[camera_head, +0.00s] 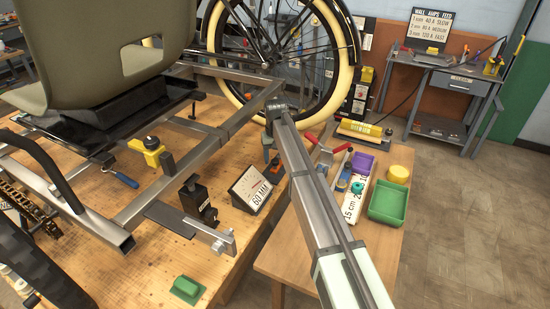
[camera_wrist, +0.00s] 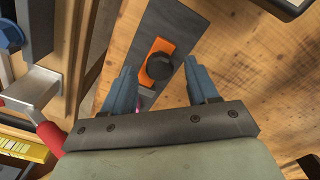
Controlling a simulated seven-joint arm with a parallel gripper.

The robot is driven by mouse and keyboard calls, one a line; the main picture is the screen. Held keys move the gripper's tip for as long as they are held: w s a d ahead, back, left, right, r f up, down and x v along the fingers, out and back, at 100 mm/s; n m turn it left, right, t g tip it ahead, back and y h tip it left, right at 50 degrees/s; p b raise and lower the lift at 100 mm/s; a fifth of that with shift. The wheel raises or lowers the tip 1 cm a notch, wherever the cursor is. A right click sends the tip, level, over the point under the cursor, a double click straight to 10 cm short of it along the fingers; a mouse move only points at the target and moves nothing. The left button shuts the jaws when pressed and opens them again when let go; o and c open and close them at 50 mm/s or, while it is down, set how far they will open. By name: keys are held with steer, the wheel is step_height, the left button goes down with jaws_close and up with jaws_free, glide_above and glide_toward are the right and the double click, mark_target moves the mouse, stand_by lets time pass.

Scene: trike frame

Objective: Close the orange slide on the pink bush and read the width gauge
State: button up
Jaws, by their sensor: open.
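The orange slide (camera_wrist: 151,76) with its round black knob lies on a dark grey strip (camera_wrist: 165,35) on the wooden bench. A small patch of pink (camera_wrist: 141,102), likely the bush, shows beside my left finger; most of it is hidden. My gripper (camera_wrist: 158,66) is open, with its blue fingers on either side of the slide. I cannot tell whether they touch it.
The trike frame (camera_head: 165,180) fills the left of the bench. A green block (camera_head: 187,289) sits at the bench's front.

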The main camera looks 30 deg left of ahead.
steer(key=shift+f, duration=0.3)
steer(key=c, duration=0.8)
steer(key=shift+o, duration=0.4)
steer(key=w, duration=0.4)
steer(key=shift+w+a, duration=0.1)
steer(key=shift+w, duration=0.2)
steer(key=shift+o, duration=0.9)
steer(key=o, duration=0.5)
steer(key=shift+o, duration=0.2)
steer(key=shift+r, duration=0.1)
